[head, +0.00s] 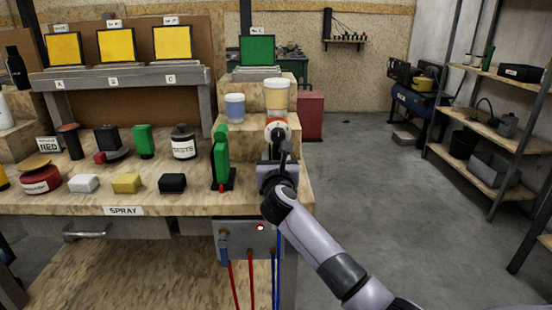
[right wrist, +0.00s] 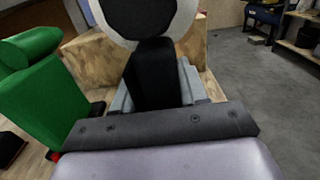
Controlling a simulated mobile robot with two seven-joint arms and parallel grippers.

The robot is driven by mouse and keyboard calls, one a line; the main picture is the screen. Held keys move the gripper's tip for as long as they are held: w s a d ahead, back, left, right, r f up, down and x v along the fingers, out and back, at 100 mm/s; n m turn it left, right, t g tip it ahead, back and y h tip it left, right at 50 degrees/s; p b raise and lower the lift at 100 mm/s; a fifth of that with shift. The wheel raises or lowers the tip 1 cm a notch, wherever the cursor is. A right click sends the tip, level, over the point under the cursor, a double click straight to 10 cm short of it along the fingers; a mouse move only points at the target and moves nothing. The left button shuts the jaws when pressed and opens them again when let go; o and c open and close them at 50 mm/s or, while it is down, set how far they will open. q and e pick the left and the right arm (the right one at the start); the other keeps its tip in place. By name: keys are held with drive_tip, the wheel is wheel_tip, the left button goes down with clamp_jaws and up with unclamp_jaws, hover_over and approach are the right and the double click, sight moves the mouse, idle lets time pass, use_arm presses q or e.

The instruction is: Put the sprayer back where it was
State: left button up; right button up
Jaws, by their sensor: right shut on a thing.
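The sprayer (head: 277,127) is upright at the right end of the workbench, with a white and orange body. In the right wrist view its black handle (right wrist: 152,75) rises from between my jaws, under a round black and white part. My right gripper (head: 279,165) is shut on the handle. A green upright piece on a black base (head: 221,160) stands just left of my gripper, and also shows in the right wrist view (right wrist: 45,105). My left gripper is out of view.
Blocks, a dark jar (head: 183,142) and other small items line the bench (head: 75,203) to the left, above a SPRAY label (head: 123,211). Open floor and a shelf rack (head: 490,120) lie right.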

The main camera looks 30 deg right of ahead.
drive_tip(key=o, duration=0.7)
